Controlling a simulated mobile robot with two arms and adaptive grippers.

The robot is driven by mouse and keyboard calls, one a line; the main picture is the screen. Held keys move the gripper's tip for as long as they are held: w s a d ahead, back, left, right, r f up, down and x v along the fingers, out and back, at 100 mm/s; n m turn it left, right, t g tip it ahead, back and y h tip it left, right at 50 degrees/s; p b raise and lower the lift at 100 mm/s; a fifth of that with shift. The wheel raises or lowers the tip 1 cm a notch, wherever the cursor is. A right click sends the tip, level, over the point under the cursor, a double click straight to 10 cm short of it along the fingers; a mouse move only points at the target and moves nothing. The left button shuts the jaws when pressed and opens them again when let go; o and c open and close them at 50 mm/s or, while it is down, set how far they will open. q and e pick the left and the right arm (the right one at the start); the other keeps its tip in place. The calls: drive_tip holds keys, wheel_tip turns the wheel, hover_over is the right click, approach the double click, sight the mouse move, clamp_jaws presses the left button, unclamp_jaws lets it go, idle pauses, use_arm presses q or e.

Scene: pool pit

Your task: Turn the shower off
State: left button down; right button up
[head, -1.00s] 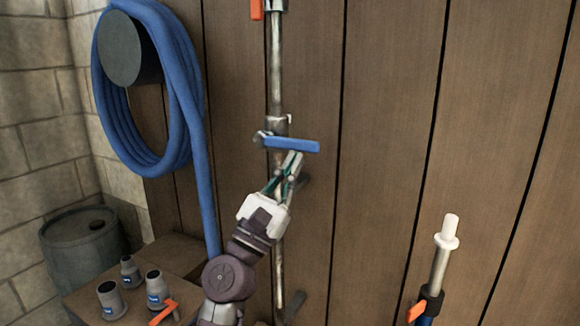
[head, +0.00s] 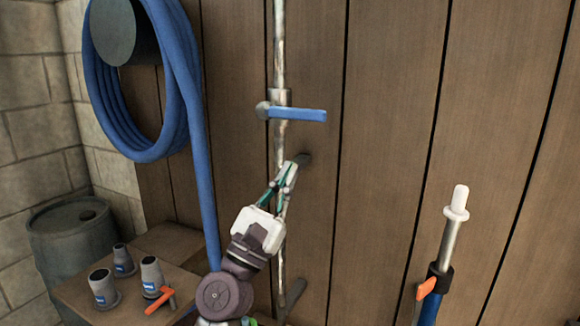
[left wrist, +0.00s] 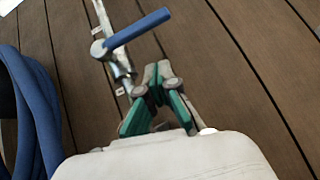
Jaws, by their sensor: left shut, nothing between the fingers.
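A blue lever handle (head: 297,114) sits on a metal pipe (head: 279,60) that runs up the wooden wall. The lever points right and lies about level, square to the pipe. My left gripper (head: 290,166) is shut and empty just below the lever, apart from it, in front of the pipe. In the left wrist view the lever (left wrist: 138,34) lies beyond the fingertips of my left gripper (left wrist: 158,68), and the pipe (left wrist: 118,58) runs up to the left. No shower head or water shows. My right gripper is not in view.
A coiled blue hose (head: 185,100) hangs on a dark round holder (head: 112,30) at the left. Several grey fittings (head: 151,272) stand on a wooden box (head: 75,295) near a barrel (head: 75,240). A white-tipped pole (head: 450,240) stands at right.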

use_arm(q)
drive_tip(key=s+a+f+b, duration=0.1)
drive_tip(key=s+f+b, duration=0.1)
drive_tip(key=s+f, duration=0.2)
drive_tip(key=shift+s+f, duration=0.3)
drive_tip(key=shift+s, duration=0.05)
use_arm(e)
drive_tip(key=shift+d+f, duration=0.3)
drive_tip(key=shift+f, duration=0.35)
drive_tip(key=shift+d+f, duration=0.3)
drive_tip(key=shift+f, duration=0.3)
